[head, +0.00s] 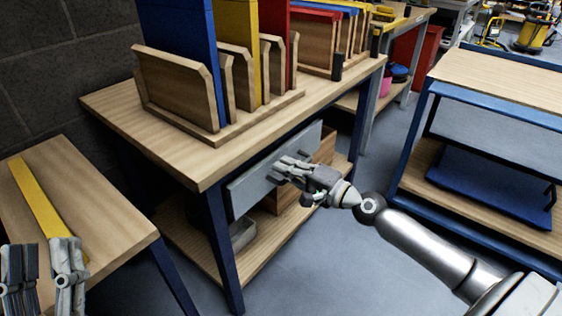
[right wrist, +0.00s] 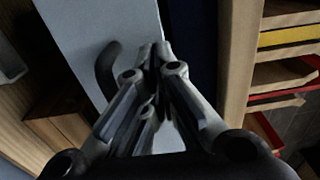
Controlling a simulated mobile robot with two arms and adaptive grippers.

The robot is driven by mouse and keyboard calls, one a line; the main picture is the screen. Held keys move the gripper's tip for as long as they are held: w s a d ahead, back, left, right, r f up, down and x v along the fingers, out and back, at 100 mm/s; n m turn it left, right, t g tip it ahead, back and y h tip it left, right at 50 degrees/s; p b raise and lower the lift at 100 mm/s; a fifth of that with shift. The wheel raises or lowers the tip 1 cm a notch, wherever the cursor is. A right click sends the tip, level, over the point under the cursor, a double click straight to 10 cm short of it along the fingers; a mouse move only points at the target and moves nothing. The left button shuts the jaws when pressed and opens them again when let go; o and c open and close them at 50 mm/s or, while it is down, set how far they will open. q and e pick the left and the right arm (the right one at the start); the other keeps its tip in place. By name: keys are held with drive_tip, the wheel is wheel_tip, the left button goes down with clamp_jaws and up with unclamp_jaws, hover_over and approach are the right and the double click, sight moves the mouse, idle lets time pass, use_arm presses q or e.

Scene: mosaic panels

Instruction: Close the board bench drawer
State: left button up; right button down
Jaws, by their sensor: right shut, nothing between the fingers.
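The board bench (head: 130,115) has a wooden top and dark blue legs. Its grey drawer front (head: 246,191) shows just below the top's edge; I cannot tell how far it stands out. In the right wrist view the grey front (right wrist: 88,35) has a dark curved handle (right wrist: 106,68). My right gripper (head: 278,172) is shut and empty, with its fingertips at the drawer front; in the right wrist view the fingertips (right wrist: 152,52) are beside the handle. Contact cannot be made out. My left gripper (head: 42,246) is open and empty over the small table at lower left.
Wooden racks (head: 185,85) with coloured boards stand on the bench. A lower shelf (head: 195,245) holds a grey bin (head: 243,234) and a wooden box. A yellow strip (head: 38,205) lies on the small table. A blue-framed cart (head: 500,80) stands right; floor between is clear.

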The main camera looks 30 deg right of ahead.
sight(272, 160)
use_arm(q)
drive_tip(key=shift+w+f+g, duration=0.55)
drive_tip(key=shift+f+g, duration=0.05)
drive_tip(key=shift+f, duration=0.15)
use_arm(e)
drive_tip(key=shift+x, duration=0.8)
drive_tip(key=shift+w, duration=0.1)
drive_tip(key=shift+p+x, duration=0.45)
drive_tip(key=shift+x, duration=0.3)
drive_tip(key=shift+w+a, duration=0.2)
drive_tip(key=shift+w, duration=0.2)
use_arm(q)
drive_tip(key=f+g, duration=0.1)
drive_tip(key=w+f+g, duration=0.1)
drive_tip(key=shift+w+f+y, duration=0.2)
drive_tip(key=shift+f+y, duration=0.15)
drive_tip(key=shift+y, duration=0.05)
drive_tip(key=shift+f, duration=0.1)
